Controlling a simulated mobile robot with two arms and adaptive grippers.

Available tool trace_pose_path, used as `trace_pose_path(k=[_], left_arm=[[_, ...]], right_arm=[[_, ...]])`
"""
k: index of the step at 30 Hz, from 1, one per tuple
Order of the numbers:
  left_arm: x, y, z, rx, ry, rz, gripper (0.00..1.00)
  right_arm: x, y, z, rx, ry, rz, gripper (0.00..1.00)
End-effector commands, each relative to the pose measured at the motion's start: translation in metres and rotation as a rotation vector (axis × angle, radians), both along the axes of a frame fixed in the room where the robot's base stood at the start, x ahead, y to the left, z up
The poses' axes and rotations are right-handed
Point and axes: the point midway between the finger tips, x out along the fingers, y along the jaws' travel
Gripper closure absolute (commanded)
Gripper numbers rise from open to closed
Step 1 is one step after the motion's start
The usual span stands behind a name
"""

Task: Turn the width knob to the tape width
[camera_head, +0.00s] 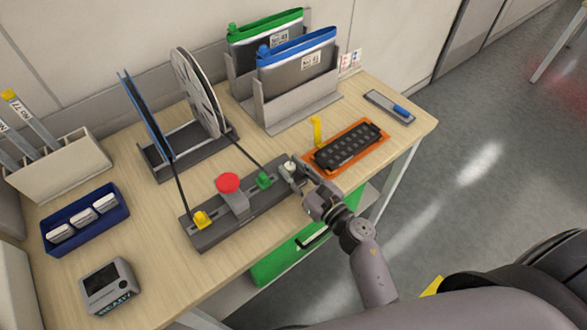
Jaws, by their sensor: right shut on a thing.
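A dark grey device (213,234) lies along the front of the wooden table. It carries a yellow part, a red round button (228,183), a green part (264,180) and a small pale knob (290,166) at its right end. My right gripper (298,174) is at that right end, shut on what seems to be the pale knob; its fingertips are small and partly hidden. The knob's setting cannot be read. Dark tape runs from a white reel (198,92) and a blue-edged reel (146,116) down to the device. My left gripper is not in view.
An orange tray (376,137) with a black insert and a yellow upright part sit right of the gripper. A bag rack (262,113) stands behind. A blue box (76,240), a small display unit (110,286) and a cream bin (58,172) are left. Floor is clear at right.

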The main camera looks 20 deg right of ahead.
Motion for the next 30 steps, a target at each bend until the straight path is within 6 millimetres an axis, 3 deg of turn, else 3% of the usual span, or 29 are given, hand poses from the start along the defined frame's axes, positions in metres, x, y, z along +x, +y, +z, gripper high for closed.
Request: trace_pose_path(k=[9, 22, 30], left_arm=[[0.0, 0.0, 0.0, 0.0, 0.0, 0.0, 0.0], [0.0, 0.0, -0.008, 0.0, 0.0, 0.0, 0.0], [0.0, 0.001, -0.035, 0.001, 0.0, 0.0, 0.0]], right_arm=[[0.0, 0.001, 0.0, 0.0, 0.0, 0.002, 1.0], [0.0, -0.002, -0.003, -0.006, 0.0, 0.088, 1.0], [0.002, -0.005, -0.007, -0.011, -0.001, 0.291, 1.0]])
